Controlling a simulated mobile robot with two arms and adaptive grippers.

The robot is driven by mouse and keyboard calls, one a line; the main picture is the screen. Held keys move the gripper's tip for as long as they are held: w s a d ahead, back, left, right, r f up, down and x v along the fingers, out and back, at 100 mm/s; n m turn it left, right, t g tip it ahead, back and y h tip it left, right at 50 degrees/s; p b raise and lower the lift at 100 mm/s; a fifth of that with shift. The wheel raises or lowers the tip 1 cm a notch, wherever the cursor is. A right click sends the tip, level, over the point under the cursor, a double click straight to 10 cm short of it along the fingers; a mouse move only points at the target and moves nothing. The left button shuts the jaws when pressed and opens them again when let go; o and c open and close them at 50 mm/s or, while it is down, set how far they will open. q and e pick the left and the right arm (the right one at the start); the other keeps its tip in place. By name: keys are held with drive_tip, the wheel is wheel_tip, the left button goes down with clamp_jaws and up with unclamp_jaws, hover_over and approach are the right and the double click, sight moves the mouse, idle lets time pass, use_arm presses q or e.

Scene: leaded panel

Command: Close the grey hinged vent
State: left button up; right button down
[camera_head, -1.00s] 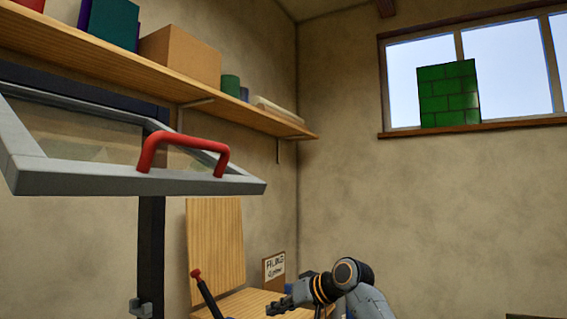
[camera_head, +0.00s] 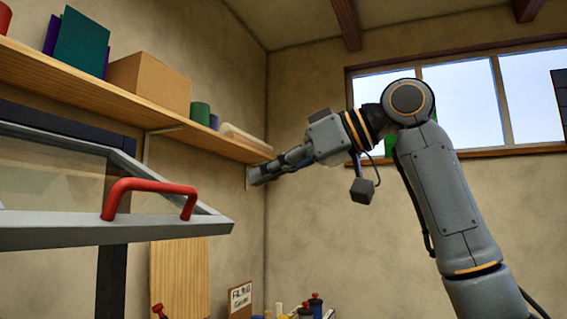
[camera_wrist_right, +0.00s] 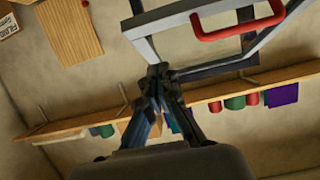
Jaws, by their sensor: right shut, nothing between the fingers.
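The grey hinged vent (camera_head: 60,237) is a glazed grey frame at the left of the head view, swung out from the dark post behind it. A red handle (camera_head: 150,186) stands on its near edge. The vent also shows at the top of the right wrist view (camera_wrist_right: 150,48), with its red handle (camera_wrist_right: 238,30). My right gripper (camera_head: 258,177) is raised to the right of the vent, pointing left, apart from it. It is shut and empty. In the wrist view its fingers (camera_wrist_right: 158,76) appear close to the frame's corner. My left gripper is not in view.
A wooden shelf (camera_head: 75,90) runs along the left wall above the vent, holding a cardboard box (camera_head: 150,82), folders and jars. A workbench area with a sign (camera_head: 240,298) and small bottles (camera_head: 316,304) is below. A window (camera_head: 465,95) is at the upper right.

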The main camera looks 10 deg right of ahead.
sight(208, 217)
drive_tip(key=w+a+f, duration=0.1)
drive_tip(key=w+a+f+p, duration=0.1)
drive_tip(key=a+f, duration=0.1)
drive_tip(key=w+a+f, duration=0.1)
drive_tip(key=a+f, duration=0.1)
drive_tip(key=shift+w, duration=0.25)
drive_tip(key=shift+a, duration=0.1)
drive_tip(key=shift+f, duration=0.15)
